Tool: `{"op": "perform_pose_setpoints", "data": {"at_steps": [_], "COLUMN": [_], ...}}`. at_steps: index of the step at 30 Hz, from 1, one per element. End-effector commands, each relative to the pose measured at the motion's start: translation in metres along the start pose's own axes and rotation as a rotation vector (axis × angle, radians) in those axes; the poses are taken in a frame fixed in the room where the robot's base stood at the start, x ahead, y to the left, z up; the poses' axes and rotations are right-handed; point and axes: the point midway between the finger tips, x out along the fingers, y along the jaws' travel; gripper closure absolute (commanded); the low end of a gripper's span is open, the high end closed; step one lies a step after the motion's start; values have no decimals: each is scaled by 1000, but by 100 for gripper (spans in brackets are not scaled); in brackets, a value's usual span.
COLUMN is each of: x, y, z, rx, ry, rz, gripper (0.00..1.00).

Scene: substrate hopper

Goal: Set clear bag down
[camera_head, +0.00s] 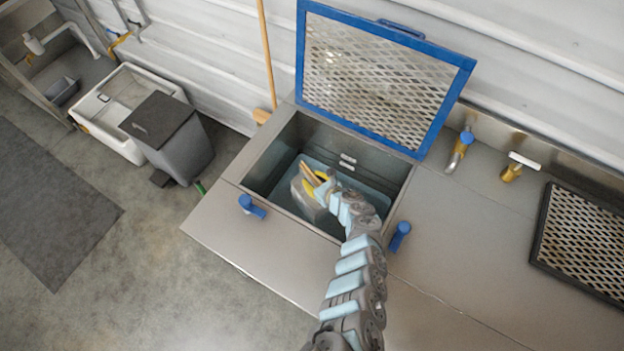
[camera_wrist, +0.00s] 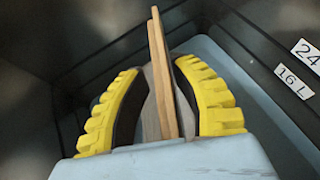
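The bag (camera_head: 308,198) is a pale, greyish block with wooden strips along its top edge. It is inside the open steel hopper (camera_head: 285,150), above or against its pale bottom; I cannot tell whether it touches. My gripper (camera_head: 318,184) reaches down into the hopper at the bag's top. In the wrist view, the yellow toothed fingers of my gripper (camera_wrist: 160,112) sit on either side of the wooden strips and look closed on them.
The blue-framed mesh lid (camera_head: 380,75) stands open behind the hopper. Blue handles flank the opening, at left (camera_head: 252,206) and right (camera_head: 400,236). White labels (camera_wrist: 300,68) mark the inner wall. A brass tap (camera_head: 460,150) and a mesh grate (camera_head: 585,240) are to the right.

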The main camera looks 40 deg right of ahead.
Motion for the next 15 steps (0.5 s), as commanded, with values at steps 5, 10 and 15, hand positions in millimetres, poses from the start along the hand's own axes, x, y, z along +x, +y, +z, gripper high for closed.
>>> {"op": "perform_pose_setpoints", "data": {"at_steps": [5, 10, 15], "x": [-6, -19, -31], "y": [-1, -1, -1], "z": [1, 1, 1], "rx": [-2, -3, -3], "ry": [0, 2, 1], "rz": [-1, -1, -2], "gripper": [73, 73, 73]}}
